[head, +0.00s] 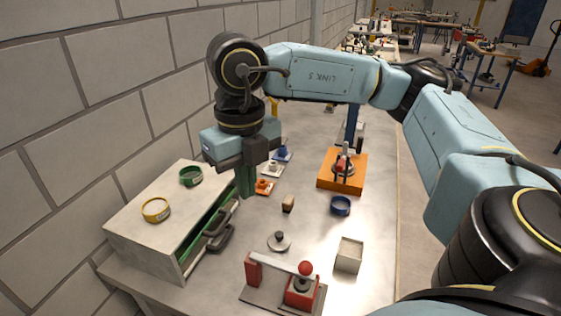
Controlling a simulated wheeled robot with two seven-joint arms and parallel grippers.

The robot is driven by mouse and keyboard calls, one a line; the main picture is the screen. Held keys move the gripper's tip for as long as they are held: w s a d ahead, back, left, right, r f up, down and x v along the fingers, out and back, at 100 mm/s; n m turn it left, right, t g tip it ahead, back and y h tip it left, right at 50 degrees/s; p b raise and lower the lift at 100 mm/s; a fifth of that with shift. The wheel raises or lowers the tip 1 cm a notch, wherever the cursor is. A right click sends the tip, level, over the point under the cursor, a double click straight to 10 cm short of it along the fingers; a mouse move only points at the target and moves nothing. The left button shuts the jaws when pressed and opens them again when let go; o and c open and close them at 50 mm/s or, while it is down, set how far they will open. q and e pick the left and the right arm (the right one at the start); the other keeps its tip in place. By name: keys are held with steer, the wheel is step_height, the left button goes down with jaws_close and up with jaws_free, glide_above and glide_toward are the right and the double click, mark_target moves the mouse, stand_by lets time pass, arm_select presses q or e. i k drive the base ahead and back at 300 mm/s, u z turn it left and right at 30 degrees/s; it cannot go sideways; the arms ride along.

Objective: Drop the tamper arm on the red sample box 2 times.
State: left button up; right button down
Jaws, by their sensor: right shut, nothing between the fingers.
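The tamper stands at the front of the table on a dark base plate. Its pale tamper arm (278,265) runs from a red post (253,270) and has a red ball knob (305,268) at its free end. The arm lies low and about level, with its knob end over the red sample box (301,292). I cannot tell if it touches the box. My right gripper (246,190) points down with green fingers, shut and empty, beside the cabinet's right side, well behind the tamper and apart from it. My left gripper is not in view.
A pale cabinet (140,229) with an open drawer (212,226), a green ring and a yellow ring stands at left. A grey lid (279,241), wooden block (288,203), blue ring (340,206), open beige box (348,255) and orange-based device (329,180) are spread behind the tamper.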

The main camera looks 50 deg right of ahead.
mark_target(304, 275)
steer(key=k, duration=2)
